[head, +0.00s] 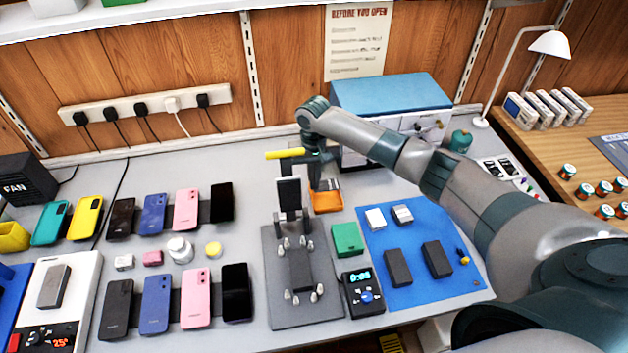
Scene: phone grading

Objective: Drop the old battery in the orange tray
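The orange tray (327,206) stands at the back middle of the bench, behind the green box. My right gripper (324,183) points down just over this tray, with its fingers small and dark against it. A small grey shape shows at the fingertips, over or in the tray; I cannot tell whether it is the old battery or whether it is held. A yellow bar (285,153) lies level just left of the gripper; I cannot tell if they touch. My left gripper is out of view.
A black panel (289,194) stands upright left of the tray. A blue mat (430,290) at right carries two dark slabs and small pale blocks. A blue-topped cabinet (390,93) stands behind my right arm. Rows of phones (156,300) fill the left side.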

